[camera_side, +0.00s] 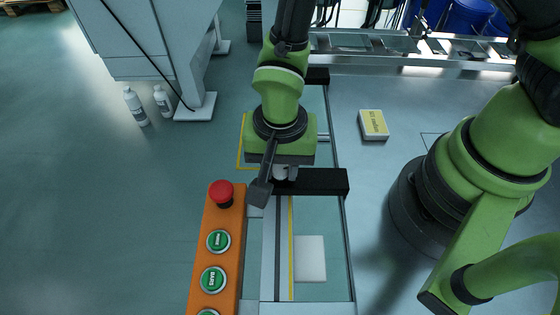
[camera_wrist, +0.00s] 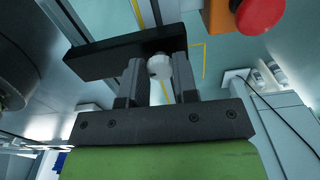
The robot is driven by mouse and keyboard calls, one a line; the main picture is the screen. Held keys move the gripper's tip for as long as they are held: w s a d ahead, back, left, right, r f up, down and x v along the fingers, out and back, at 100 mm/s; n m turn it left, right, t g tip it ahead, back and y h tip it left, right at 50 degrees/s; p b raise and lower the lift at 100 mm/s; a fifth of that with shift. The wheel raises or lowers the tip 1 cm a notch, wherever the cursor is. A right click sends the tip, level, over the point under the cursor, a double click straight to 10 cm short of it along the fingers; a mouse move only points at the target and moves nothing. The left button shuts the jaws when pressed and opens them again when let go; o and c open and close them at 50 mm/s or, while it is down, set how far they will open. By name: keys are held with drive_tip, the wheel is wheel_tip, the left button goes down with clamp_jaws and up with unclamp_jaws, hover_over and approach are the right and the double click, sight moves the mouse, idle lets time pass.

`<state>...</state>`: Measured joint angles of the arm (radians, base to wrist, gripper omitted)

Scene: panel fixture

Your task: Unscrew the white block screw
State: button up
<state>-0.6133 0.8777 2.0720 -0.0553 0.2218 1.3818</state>
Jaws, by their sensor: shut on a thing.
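The white block screw (camera_wrist: 160,66) shows in the wrist view as a small round white piece between the two fingers of my gripper (camera_wrist: 160,84). My gripper is shut on it. In the side view my gripper (camera_side: 284,172) is beside the black block (camera_side: 318,181), which lies across the panel fixture. The black block (camera_wrist: 110,55) also shows in the wrist view, right behind the screw. The screw's shaft is hidden. In the side view the fingers and screw are mostly covered by the gripper body.
An orange button box (camera_side: 228,245) with a red stop button (camera_side: 221,192) stands left of the fixture. A white plate (camera_side: 310,258) lies on the panel (camera_side: 325,220). A yellow box (camera_side: 373,125) sits on the table to the right. White bottles (camera_side: 136,106) stand on the floor.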

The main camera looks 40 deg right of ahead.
drive_tip(key=n, duration=1)
drive_tip(key=shift+d, duration=0.1)
drive_tip(key=n, duration=0.9)
drive_tip(key=shift+d, duration=0.1)
drive_tip(key=n, duration=0.4)
drive_tip(key=shift+n, duration=0.3)
drive_tip(key=n, duration=0.4)
drive_tip(key=shift+w+n, duration=0.1)
drive_tip(key=shift+n, duration=0.2)
drive_tip(key=n, duration=0.4)
drive_tip(key=shift+n, duration=2.1)
